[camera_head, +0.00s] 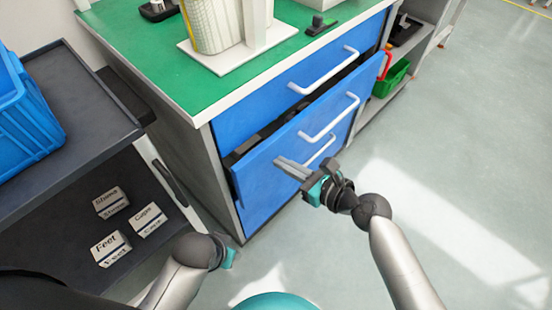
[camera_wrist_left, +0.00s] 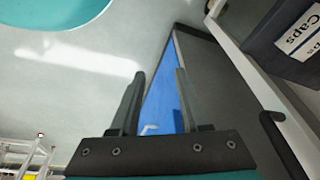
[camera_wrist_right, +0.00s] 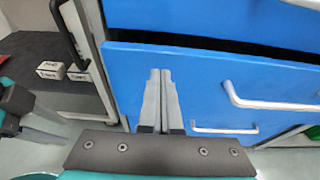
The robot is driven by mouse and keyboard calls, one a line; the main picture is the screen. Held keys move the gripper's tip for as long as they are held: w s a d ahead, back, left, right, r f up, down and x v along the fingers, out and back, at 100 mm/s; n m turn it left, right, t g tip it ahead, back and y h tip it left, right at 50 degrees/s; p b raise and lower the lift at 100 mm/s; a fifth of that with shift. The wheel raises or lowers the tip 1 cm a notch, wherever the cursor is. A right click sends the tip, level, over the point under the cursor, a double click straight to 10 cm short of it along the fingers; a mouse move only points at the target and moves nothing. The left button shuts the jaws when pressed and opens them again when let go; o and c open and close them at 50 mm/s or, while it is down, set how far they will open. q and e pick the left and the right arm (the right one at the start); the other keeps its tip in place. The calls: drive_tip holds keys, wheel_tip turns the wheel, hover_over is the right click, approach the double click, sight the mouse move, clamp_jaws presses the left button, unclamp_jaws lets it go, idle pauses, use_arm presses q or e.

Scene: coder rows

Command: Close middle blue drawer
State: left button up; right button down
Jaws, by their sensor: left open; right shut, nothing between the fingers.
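The middle blue drawer (camera_head: 270,158) of the cabinet stands partly open in the head view, with dark contents showing behind its front. Its front and white handle (camera_wrist_right: 265,100) fill much of the right wrist view. My right gripper (camera_head: 278,162) is shut and empty, its fingertips at the drawer front, left of the handle; I cannot tell whether they touch it. The right fingers (camera_wrist_right: 161,75) also show against the blue front in the right wrist view. My left gripper is mostly hidden in the head view; its fingers (camera_wrist_left: 155,90) stand apart and empty in the left wrist view.
The top drawer (camera_head: 290,95) and the bottom drawer (camera_head: 262,205) look closed. A dark shelf cart (camera_head: 75,130) with a blue crate (camera_head: 22,110) and small labelled boxes (camera_head: 110,248) stands at the left. The floor (camera_head: 450,170) at the right is clear.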

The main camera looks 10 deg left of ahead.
sight(260, 146)
use_arm(q)
drive_tip(key=shift+w+r+b, duration=0.3)
drive_tip(key=shift+r, duration=0.6)
use_arm(e)
drive_tip(key=shift+w+a, duration=0.45)
drive_tip(key=shift+a, duration=0.2)
drive_tip(key=shift+w+a, duration=0.4)
drive_tip(key=shift+a, duration=0.2)
drive_tip(key=w+a, duration=0.1)
drive_tip(key=a+p, duration=0.1)
drive_tip(key=w+a, duration=0.1)
drive_tip(key=shift+w+a+r+p, duration=0.1)
drive_tip(key=shift+w+a+p, duration=0.2)
drive_tip(key=shift+a+p, duration=0.1)
use_arm(q)
drive_tip(key=f, duration=0.1)
drive_tip(key=s+f, duration=0.1)
drive_tip(key=f, duration=0.1)
drive_tip(key=shift+s+f, duration=0.2)
drive_tip(key=shift+s, duration=0.1)
use_arm(e)
drive_tip(key=shift+a, duration=0.1)
drive_tip(key=shift+r, duration=0.1)
